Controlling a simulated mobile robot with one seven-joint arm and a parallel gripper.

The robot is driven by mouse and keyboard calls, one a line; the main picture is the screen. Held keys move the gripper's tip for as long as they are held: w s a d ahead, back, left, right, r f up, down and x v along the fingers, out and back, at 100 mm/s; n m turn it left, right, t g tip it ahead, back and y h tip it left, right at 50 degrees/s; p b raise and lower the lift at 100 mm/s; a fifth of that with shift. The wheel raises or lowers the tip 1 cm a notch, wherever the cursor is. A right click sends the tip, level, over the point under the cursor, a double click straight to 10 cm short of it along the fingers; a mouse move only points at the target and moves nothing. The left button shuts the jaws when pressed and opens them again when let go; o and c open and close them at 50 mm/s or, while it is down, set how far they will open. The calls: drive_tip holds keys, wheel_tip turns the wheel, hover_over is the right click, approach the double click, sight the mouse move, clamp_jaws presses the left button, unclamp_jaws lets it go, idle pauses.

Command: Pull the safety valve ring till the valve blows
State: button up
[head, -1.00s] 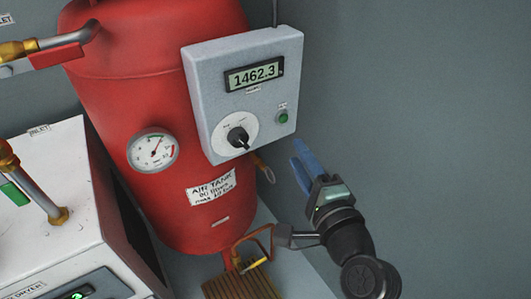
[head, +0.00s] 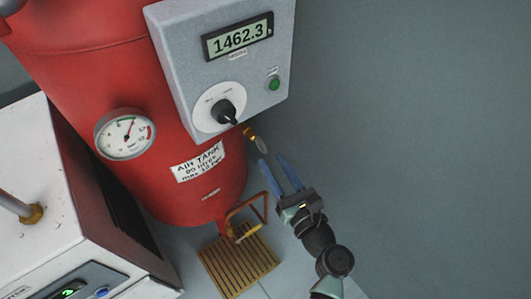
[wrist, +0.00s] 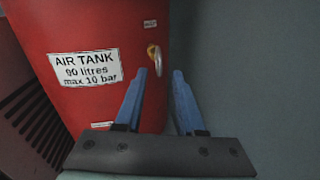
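The red air tank (head: 190,130) stands upright with a white label reading AIR TANK, 90 litres, max 10 bar. The brass safety valve (head: 250,133) sticks out of its right side, below the grey box, with its ring (head: 262,144) hanging at the end. The fingertips are close to the ring in the head view; I cannot tell the exact distance.
A grey box (head: 180,60) with a 1462.3 display, a knob and a green button hangs above the valve. A round gauge (head: 125,133) is on the tank. A wooden grate (head: 240,262) lies below. The right side is clear to the grey wall.

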sight(266, 150)
drive_tip(key=shift+b+x, duration=0.45)
drive_tip(key=shift+x, duration=1.85)
clamp_jaws()
